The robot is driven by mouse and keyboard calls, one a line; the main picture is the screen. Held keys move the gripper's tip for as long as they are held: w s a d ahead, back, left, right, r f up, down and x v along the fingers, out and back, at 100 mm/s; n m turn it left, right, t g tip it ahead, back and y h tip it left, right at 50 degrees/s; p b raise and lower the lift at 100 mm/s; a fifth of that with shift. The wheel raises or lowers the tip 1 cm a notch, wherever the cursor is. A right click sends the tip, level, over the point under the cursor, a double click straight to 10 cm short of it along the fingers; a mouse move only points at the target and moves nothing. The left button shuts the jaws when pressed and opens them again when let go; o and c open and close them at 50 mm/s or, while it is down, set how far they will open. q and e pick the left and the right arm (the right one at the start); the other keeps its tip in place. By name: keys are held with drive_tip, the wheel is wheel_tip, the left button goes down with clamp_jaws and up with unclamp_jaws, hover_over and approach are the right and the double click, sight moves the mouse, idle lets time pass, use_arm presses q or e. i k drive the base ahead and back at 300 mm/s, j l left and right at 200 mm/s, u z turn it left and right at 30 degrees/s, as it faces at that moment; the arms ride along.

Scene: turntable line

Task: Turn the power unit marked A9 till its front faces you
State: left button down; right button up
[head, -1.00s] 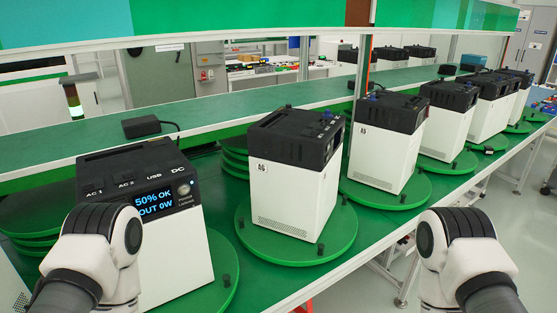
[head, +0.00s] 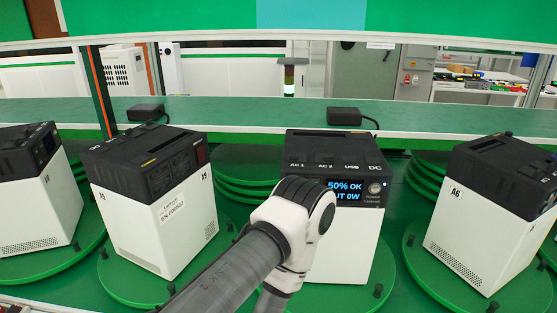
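A white power unit with a black top (head: 165,215) stands left of centre on a green turntable (head: 122,285). Its small corner marks are too small to read surely; one seems to end in 9. Its right-hand visible face carries a serial label and, above it, dark panels; no lit display shows on it. Another unit (head: 345,245), with a lit display reading 50% OK, faces me at the centre. My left arm crosses in front of it and hides part of its face. Neither gripper shows; my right arm is out of view.
A unit marked A6 (head: 470,235) stands on a turntable at the right, and another unit (head: 38,210) at the far left. Stacked green discs (head: 255,185) lie behind. Two black adapters (head: 147,112) (head: 344,117) sit on the back shelf (head: 240,116).

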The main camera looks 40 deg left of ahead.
sight(129, 283)
drive_tip(key=u, duration=2.05)
drive_tip(key=j+u, duration=0.35)
drive_tip(key=k+j+u, duration=0.1)
drive_tip(key=j+u, duration=0.3)
drive_tip(key=l, duration=0.1)
